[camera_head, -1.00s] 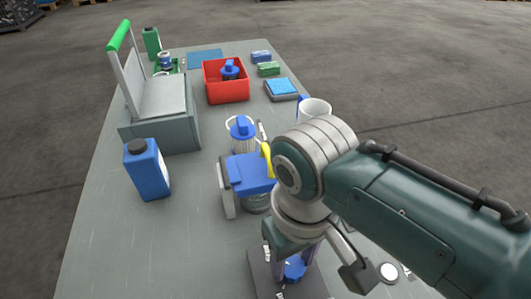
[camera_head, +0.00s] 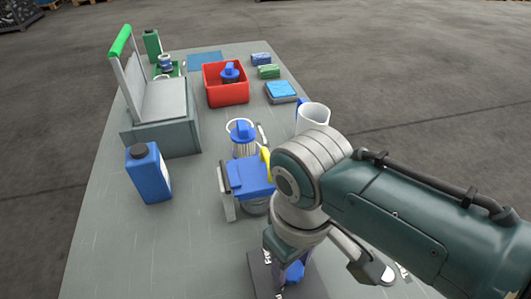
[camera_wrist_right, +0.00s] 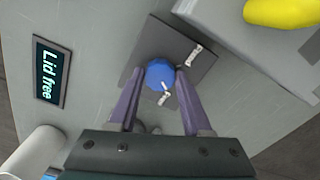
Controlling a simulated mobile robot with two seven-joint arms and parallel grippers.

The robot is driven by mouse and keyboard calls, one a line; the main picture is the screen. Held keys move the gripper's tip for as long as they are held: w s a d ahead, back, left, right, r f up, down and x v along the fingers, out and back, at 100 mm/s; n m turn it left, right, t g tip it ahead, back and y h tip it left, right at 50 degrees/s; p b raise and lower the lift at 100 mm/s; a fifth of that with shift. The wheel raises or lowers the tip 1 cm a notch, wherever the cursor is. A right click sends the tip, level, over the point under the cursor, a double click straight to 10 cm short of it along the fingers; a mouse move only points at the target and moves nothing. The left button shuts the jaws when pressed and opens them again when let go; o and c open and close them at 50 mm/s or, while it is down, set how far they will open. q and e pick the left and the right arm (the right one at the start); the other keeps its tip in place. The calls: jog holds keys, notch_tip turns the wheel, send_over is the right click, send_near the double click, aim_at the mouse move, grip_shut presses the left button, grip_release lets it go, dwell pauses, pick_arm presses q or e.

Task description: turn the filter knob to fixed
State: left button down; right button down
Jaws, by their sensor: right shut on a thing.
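The blue filter knob (camera_wrist_right: 160,74) sits on a dark square plate (camera_wrist_right: 139,62), seen from above in the right wrist view. The knob's exact setting is unclear. My left gripper is not in view.
A display reading "Lid free" (camera_wrist_right: 51,73) is beside the plate. A blue-lidded unit with a yellow handle (camera_head: 250,176) stands behind my right gripper. A blue bottle (camera_head: 149,173), a red bin (camera_head: 226,93) and a white mug (camera_head: 312,113) stand further off. The table's left front is clear.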

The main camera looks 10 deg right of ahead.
jog(key=n+p, duration=0.1)
jog(key=n, duration=0.2)
jog(key=shift+n, duration=0.4)
jog(key=n+p, duration=0.1)
jog(key=n, duration=0.2)
jog(key=shift+n, duration=0.3)
jog(key=n, duration=0.3)
jog(key=shift+n, duration=2.6)
jog(key=shift+c, duration=1.7)
grip_release()
